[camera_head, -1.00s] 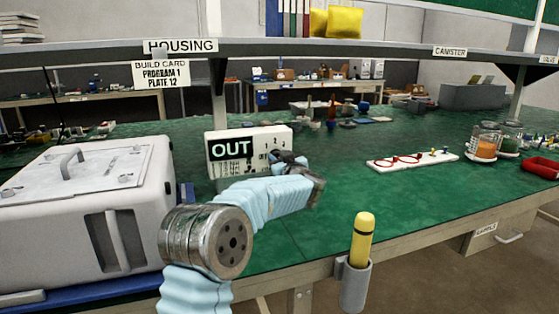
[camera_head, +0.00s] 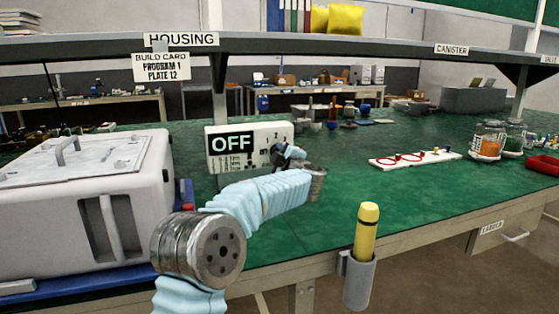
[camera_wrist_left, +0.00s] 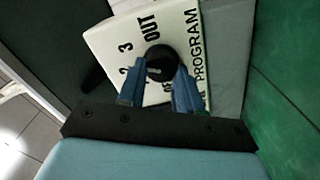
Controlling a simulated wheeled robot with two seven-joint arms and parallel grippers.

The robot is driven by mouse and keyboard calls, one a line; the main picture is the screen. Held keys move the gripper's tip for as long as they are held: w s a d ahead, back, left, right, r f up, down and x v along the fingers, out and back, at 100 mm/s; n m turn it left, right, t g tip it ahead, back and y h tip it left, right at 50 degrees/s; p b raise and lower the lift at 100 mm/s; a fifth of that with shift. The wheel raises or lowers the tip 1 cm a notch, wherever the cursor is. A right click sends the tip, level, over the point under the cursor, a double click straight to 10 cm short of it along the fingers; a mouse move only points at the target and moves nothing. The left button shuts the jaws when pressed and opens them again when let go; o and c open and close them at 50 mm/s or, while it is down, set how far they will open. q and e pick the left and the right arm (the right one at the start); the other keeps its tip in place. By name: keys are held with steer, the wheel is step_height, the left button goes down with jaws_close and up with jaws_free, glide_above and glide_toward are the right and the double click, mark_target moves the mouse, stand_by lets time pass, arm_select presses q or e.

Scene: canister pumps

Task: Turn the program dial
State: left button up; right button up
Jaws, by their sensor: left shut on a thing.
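The white program box (camera_head: 217,163) stands on the green bench, and its black display (camera_head: 232,143) reads OFF. In the left wrist view, the box face (camera_wrist_left: 112,42) shows the labels 2, 3, OUT and PROGRAM around the black round dial (camera_wrist_left: 160,62). My left gripper (camera_wrist_left: 160,82) has its blue fingers on either side of the dial and is shut on it. In the head view the left gripper (camera_head: 287,154) is at the right part of the box front and covers the dial. The dial's pointer direction is unclear. My right gripper is not in view.
A build card (camera_head: 161,68) reads PROGRAM 1, PLATE 12. A large grey housing (camera_head: 140,210) stands left of the box. A white tray (camera_head: 440,156) and jars (camera_head: 487,142) are at right.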

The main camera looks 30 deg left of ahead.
arm_select(q)
steer(key=shift+w+d+f+n+b, duration=0.1)
steer(key=shift+f+n+b, duration=0.1)
steer(key=shift+n+b, duration=2.85)
steer(key=shift+w+d+f+n+b, duration=0.15)
steer(key=shift+n+b, duration=1.15)
steer(key=shift+n, duration=3.45)
steer(key=shift+s+a+f+n+b, duration=0.1)
steer(key=shift+f+n+b, duration=0.15)
steer(key=shift+n+b, duration=2.8)
steer(key=shift+n+p, duration=0.85)
steer(key=shift+n, duration=0.1)
steer(key=o, duration=1)
steer(key=shift+r, duration=0.15)
steer(key=shift+o, duration=0.2)
